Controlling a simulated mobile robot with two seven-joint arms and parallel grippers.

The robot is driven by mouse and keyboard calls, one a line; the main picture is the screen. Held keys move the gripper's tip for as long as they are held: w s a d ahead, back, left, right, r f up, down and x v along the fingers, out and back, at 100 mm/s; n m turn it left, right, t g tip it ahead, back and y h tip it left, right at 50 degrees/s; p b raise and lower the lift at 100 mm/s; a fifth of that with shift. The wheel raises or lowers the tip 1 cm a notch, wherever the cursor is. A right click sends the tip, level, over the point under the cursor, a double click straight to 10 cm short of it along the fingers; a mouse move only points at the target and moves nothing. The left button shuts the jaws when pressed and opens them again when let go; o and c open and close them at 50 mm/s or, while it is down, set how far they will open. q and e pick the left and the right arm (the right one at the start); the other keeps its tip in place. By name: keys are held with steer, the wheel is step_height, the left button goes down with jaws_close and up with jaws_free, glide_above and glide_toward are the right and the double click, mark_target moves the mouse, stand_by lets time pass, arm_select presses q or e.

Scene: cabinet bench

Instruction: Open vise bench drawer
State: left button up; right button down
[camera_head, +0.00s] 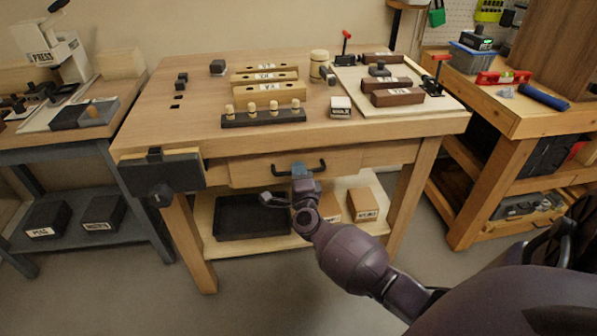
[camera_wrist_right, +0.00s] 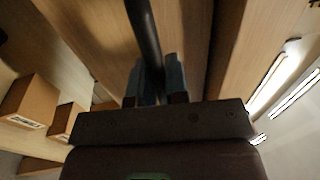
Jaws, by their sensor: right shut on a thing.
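The wooden vise bench (camera_head: 190,95) stands in the middle of the head view, with a dark vise (camera_head: 160,172) on its front left. Its drawer (camera_head: 245,173) has a pale wood front under the bench top and a black bar handle (camera_head: 315,167). The drawer front looks about level with the bench frame; I cannot tell whether it is slightly out. My left gripper is out of view.
On the bench top are a dark peg block (camera_head: 262,118), wooden blocks and a pale board with clamps. The lower shelf holds a black tray (camera_head: 250,215) and cardboard boxes (camera_head: 362,205). Other benches stand left and right. The floor before the drawer is clear except for my arm.

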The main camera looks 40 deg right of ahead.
steer(key=shift+s+a, duration=0.15)
steer(key=shift+s, duration=0.1)
arm_select(q)
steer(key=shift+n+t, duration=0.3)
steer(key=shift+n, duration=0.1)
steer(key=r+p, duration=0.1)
steer(key=p, duration=0.1)
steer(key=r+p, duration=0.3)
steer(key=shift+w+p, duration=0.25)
steer(key=shift+p, duration=0.05)
arm_select(e)
steer(key=r+v, duration=0.2)
steer(key=v, duration=1.2)
steer(key=a+r+v, duration=0.1)
steer(key=r+v, duration=0.2)
steer(key=v, duration=1.1)
steer(key=shift+s+r, duration=0.25)
steer(key=shift+s, duration=0.05)
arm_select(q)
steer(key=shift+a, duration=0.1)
arm_select(e)
steer(key=shift+d, duration=0.1)
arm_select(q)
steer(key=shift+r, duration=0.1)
arm_select(e)
steer(key=c, duration=1.1)
jaws_free()
steer(key=shift+c, duration=0.2)
